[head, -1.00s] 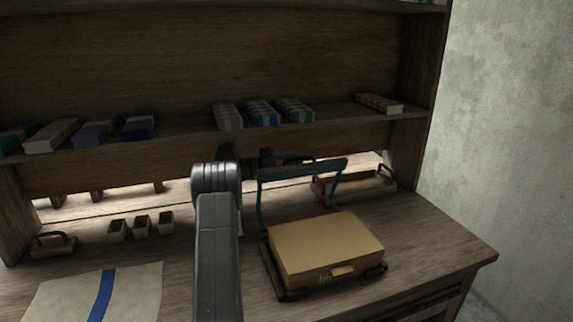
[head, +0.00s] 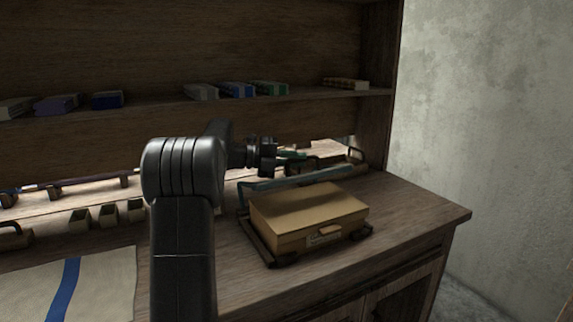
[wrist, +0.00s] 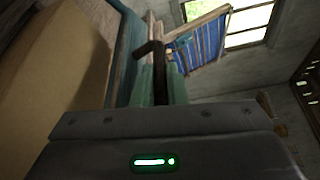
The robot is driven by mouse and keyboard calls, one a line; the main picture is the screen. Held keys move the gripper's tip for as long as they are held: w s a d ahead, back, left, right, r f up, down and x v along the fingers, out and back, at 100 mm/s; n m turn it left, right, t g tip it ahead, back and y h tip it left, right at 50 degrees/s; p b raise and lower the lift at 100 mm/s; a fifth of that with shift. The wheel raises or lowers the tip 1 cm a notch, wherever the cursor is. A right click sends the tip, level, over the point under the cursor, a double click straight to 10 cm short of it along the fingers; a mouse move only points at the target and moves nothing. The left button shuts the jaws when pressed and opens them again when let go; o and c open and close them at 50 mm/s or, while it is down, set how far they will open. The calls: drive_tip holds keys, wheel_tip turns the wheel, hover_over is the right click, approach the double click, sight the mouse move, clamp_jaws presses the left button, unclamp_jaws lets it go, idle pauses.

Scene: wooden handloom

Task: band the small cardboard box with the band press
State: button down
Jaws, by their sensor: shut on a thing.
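The small cardboard box (head: 308,213) sits closed and flat on the dark base of the band press (head: 262,244), on the desk's right part. A pale label and tab show on its front. The press's teal bar (head: 298,180) stretches along the box's far side, low, just above its top edge. My gripper (head: 290,163) is behind the bar and is shut on the press's lever; its exact grip is small and partly hidden. In the wrist view, the box (wrist: 55,65) fills the left, with the teal bar (wrist: 124,55) beside it and a dark brown piece (wrist: 150,50) between the fingers.
A striped cloth (head: 65,285) lies at the desk's front left, with several small open holders (head: 107,213) behind it. A wooden tray (head: 345,163) stands behind the press. Bundles line the shelf (head: 300,103). The desk right of the press is clear.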

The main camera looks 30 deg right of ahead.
sight(307, 179)
drive_tip(key=s+f+m+b, duration=0.1)
drive_tip(key=s+f+b, duration=0.1)
drive_tip(key=s+f+m+b, duration=0.1)
drive_tip(key=s+f+b, duration=0.1)
drive_tip(key=shift+s+a+t+y, duration=0.15)
drive_tip(key=shift+t+y, duration=0.15)
drive_tip(key=shift+y, duration=0.1)
drive_tip(key=shift+s+f+m+t+b, duration=0.4)
drive_tip(key=shift+s+f+m+b, duration=0.35)
drive_tip(key=shift+f, duration=0.25)
drive_tip(key=c, duration=1.5)
unclamp_jaws()
drive_tip(key=shift+o, duration=0.2)
drive_tip(key=shift+a, duration=0.15)
